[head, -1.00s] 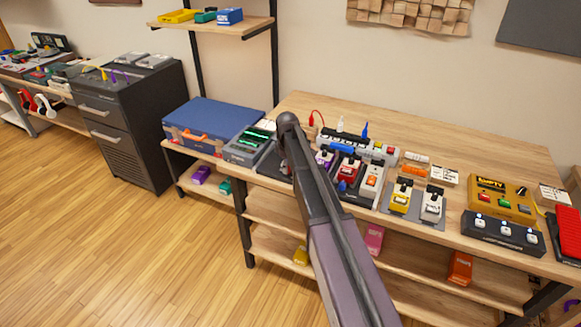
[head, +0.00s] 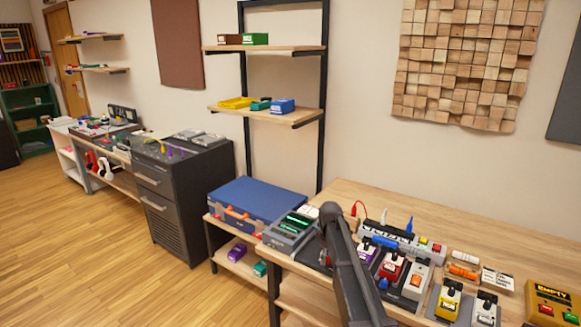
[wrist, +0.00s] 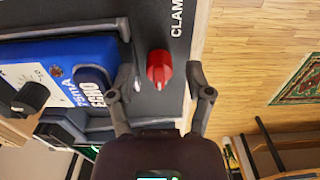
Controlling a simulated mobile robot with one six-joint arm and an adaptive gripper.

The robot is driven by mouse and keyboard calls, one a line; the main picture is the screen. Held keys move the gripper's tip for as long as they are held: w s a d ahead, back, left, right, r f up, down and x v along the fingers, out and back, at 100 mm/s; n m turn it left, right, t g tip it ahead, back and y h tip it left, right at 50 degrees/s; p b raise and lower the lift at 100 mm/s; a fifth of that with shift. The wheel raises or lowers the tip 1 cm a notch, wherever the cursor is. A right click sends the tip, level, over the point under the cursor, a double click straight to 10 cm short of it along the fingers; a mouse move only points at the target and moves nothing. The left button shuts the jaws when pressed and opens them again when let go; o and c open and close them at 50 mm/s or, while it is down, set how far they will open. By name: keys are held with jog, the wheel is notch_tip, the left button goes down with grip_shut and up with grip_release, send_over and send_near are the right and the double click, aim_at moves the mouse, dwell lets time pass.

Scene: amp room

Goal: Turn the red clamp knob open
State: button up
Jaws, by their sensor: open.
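The red clamp knob (wrist: 159,68) shows in the wrist view on a dark grey board, beside white lettering that begins "CLAM". My gripper (wrist: 154,76) is open, with one finger on each side of the knob. Gaps show between the knob and both fingers, so it is not held. A blue pedal (wrist: 62,75) marked "ECHO" lies on the board left of the knob, with a grey bar along its edge. In the head view my arm hides the knob and my gripper.
In the head view several pedals stand on the wooden bench (head: 400,195) right of my arm, including a yellow one (head: 449,300). A grey device (head: 288,232) and a blue case (head: 257,200) stand to the left. Open floor lies at the left.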

jog(key=shift+r+p, duration=2.3)
jog(key=shift+r, duration=0.2)
jog(key=s+d+m, duration=0.1)
jog(key=s+m, duration=1)
jog(key=s, duration=1.8)
jog(key=shift+r, duration=0.25)
jog(key=shift+s, duration=0.1)
